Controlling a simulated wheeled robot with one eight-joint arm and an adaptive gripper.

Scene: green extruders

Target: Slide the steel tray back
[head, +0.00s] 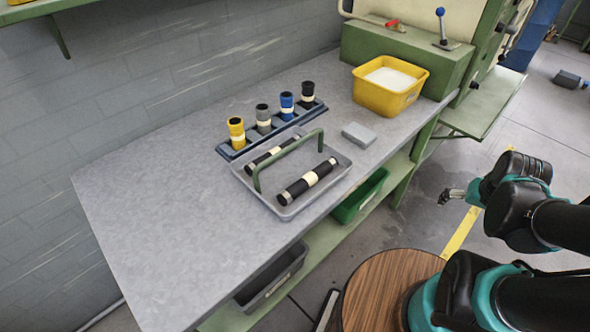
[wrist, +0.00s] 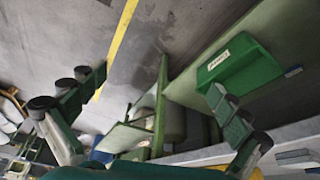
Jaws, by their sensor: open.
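The steel tray (head: 333,182) is a shallow grey tray on the workbench, near its front edge. A green handle (head: 322,135) arches over it. Two black rolls with pale bands, a front one (head: 292,192) and a back one (head: 262,158), lie in it. My gripper (head: 446,198) is open and empty, off the bench to the right of the tray and clear of it. In the wrist view my gripper's fingers (wrist: 158,100) are spread wide, with floor and bench parts between them. I cannot make out the tray in the wrist view.
Behind the tray a blue rack (head: 228,152) holds several upright rolls. A grey block (head: 359,134) lies right of the tray. A yellow bin (head: 380,98) with white contents stands farther right. The bench's left part (head: 150,200) is clear. A green bin (head: 360,196) sits below.

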